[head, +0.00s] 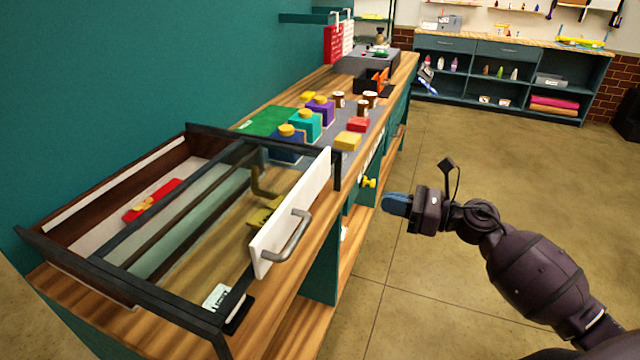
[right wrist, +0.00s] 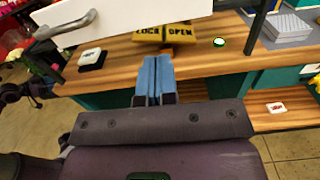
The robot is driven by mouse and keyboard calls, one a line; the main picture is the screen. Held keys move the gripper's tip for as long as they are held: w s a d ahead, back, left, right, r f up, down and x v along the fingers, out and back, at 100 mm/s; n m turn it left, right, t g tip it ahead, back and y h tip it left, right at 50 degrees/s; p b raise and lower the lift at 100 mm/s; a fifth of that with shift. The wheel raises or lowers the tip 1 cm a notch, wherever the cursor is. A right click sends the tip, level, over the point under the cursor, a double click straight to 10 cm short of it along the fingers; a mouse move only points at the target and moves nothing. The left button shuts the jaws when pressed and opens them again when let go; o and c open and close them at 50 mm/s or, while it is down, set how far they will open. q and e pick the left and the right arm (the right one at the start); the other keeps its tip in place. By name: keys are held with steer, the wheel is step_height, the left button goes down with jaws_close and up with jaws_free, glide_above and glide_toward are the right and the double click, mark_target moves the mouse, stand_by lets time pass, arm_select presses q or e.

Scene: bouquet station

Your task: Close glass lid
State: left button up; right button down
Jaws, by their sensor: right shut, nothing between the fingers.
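A long case with a dark frame (head: 125,282) lies on the wooden counter at the left of the head view. Its glass lid (head: 200,235) is a see-through pane; I cannot tell exactly how far it is open. A white panel (head: 292,213) with a grey handle (head: 290,238) stands at the case's right side; the handle also shows in the right wrist view (right wrist: 66,26). A yellow LOCK/OPEN piece (right wrist: 165,33) lies ahead of my fingers. My right gripper (head: 394,204), with blue fingertips, is shut and empty, right of the counter and apart from the handle. My left gripper is out of view.
A red item (head: 152,201) lies inside the case. Several coloured blocks (head: 307,124) and brown jars (head: 339,100) stand farther along the counter. A small black-and-white block (right wrist: 91,59) sits near the counter edge. Open floor (head: 450,130) lies to the right.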

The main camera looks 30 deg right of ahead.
steer(key=p, duration=0.3)
glide_toward(316, 185)
steer(key=x, duration=0.6)
steer(key=shift+w+a, duration=0.2)
steer(key=shift+w, duration=0.15)
steer(key=shift+w+a+f, duration=0.1)
steer(key=shift+w+a, duration=0.2)
